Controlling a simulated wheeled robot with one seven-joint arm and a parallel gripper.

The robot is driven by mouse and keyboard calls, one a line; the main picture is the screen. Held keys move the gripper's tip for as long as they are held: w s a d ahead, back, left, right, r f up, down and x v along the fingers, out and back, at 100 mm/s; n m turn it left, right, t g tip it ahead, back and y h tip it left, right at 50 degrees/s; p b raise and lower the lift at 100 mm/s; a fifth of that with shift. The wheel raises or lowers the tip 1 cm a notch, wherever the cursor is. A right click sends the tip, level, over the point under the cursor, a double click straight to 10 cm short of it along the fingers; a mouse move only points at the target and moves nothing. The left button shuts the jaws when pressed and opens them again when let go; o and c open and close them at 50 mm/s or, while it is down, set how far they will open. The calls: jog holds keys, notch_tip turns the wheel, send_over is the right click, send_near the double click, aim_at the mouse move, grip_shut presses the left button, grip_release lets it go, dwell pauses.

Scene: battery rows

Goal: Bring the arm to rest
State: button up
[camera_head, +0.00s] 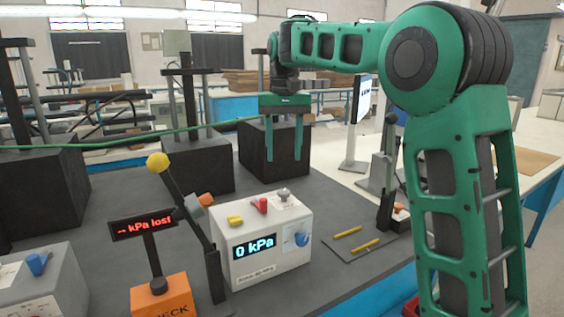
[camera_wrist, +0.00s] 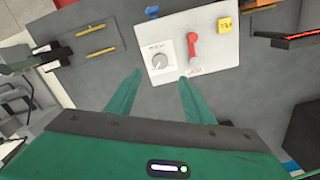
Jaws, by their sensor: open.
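My gripper (camera_head: 285,140) is open and empty. In the head view its green fingers point down, in front of a dark block and above the grey bench top (camera_head: 130,220). My green arm reaches in from the right and bends over to it.
A sign (camera_head: 143,224) reading "-- kPa lost" stands on an orange block (camera_head: 160,297). A yellow-knobbed lever (camera_head: 158,163) leans beside the box. Two yellow sticks (camera_head: 347,232) lie on a dark plate at right. Dark blocks (camera_head: 195,162) with posts stand behind. A green cable crosses at left.

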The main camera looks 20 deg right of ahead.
dwell(0.4)
jog(key=s+d+f+m, duration=0.1)
jog(key=s+d+f, duration=0.2)
jog(key=s+d, duration=0.5)
jog(key=s+d+f+m, duration=0.1)
jog(key=s+d+f, duration=0.4)
jog(key=s, duration=0.5)
jog(key=s+d+f, duration=0.1)
jog(key=s+f, duration=0.3)
jog(key=s, duration=0.3)
jog(key=s+d+f+m, duration=0.1)
jog(key=s+d+f, duration=0.1)
jog(key=s+f, duration=0.2)
jog(key=s+d+f+m, duration=0.1)
jog(key=s+f, duration=0.3)
jog(key=s, duration=0.6)
jog(key=shift+s+d+f, duration=0.15)
jog(key=shift+s, duration=0.2)
jog(key=shift+w+f, duration=0.2)
jog(key=shift+w, duration=0.45)
